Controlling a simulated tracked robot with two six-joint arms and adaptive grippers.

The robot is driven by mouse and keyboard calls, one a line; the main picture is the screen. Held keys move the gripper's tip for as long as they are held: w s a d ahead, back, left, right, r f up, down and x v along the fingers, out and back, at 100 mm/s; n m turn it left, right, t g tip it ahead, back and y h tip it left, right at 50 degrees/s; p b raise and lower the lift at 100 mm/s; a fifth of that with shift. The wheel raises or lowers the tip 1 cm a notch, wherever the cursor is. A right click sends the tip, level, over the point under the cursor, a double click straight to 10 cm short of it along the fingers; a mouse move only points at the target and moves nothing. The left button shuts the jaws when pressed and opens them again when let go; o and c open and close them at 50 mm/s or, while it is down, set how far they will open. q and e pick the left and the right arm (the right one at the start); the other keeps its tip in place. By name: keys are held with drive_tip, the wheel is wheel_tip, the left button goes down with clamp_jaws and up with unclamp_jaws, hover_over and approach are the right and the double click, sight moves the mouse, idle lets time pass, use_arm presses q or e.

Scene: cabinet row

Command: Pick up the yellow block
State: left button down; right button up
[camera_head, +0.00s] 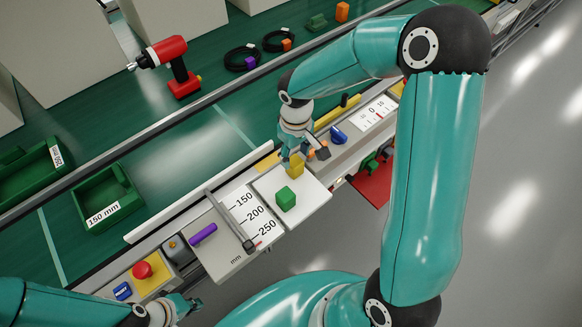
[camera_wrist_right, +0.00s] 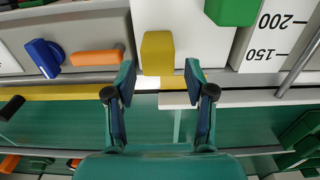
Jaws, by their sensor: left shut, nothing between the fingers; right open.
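The yellow block (camera_head: 296,168) sits on a white pull-out surface (camera_head: 314,193) beside a green cube (camera_head: 285,198). My right gripper (camera_head: 300,153) is open at the block's far side, and its arm and fingers partly cover that area in the head view. In the right wrist view the yellow block (camera_wrist_right: 158,53) lies just beyond the open fingertips, in line with the gap between them (camera_wrist_right: 161,82). Nothing is between the fingers. The green cube (camera_wrist_right: 232,10) is cut by the top edge there. My left gripper (camera_head: 188,304) is shut and empty at the lower left.
A red drill (camera_head: 171,65) and green bins (camera_head: 108,197) stand on the bench.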

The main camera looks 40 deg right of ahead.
sight(295, 161)
drive_tip(key=shift+w+d+f+p, duration=0.1)
drive_tip(key=shift+f+p, duration=0.15)
drive_tip(key=shift+f, duration=1.5)
drive_tip(key=shift+w+f+p, duration=0.1)
drive_tip(key=shift+f+p, duration=0.1)
drive_tip(key=shift+f, duration=1.5)
drive_tip(key=c, duration=1)
drive_tip(key=shift+r, duration=0.1)
